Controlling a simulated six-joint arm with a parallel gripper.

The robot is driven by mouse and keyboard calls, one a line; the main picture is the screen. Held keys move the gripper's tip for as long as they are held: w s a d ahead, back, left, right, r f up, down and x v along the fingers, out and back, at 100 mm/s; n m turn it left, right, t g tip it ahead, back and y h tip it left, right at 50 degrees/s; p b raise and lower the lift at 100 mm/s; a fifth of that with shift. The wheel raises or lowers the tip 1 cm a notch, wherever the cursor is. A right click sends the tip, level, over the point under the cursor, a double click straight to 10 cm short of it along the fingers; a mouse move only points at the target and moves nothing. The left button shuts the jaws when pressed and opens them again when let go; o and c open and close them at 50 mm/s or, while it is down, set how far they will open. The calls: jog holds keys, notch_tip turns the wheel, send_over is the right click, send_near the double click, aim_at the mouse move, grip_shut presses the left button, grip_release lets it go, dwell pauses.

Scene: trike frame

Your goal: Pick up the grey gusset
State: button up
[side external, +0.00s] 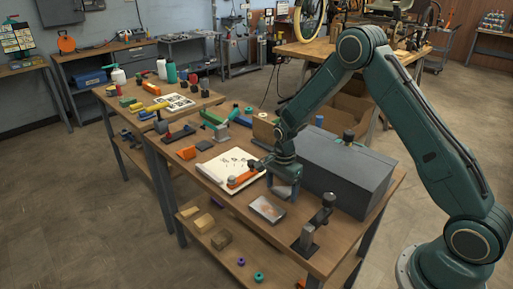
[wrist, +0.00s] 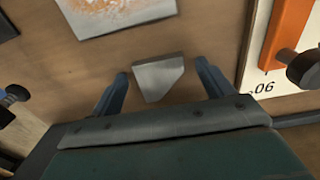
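The grey gusset (wrist: 158,79) is a small flat plate with cut corners. It lies on the wooden bench top in the wrist view, between my gripper's two fingers. My gripper (wrist: 161,70) is open, with one finger on each side of the gusset and a visible gap to each. In the side external view my gripper (side external: 283,187) points down low over the bench. I cannot make out the gusset there; my gripper seems to hide it. How high the fingertips are above the bench is hard to tell.
A grey plate with an orange-brown patch (side external: 267,208) lies just in front. A white drawing sheet (side external: 222,166) with an orange part (side external: 242,180) lies to the left. A large dark grey box (side external: 345,170) stands close on the right. A clamp-like fixture (side external: 314,228) stands at the front right.

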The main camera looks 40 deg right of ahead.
aim_at(281, 191)
jog(key=c, duration=1.2)
jog(key=shift+r, duration=0.2)
notch_tip(281, 191, up, 20)
jog(key=shift+f, duration=0.15)
jog(key=shift+f, duration=0.15)
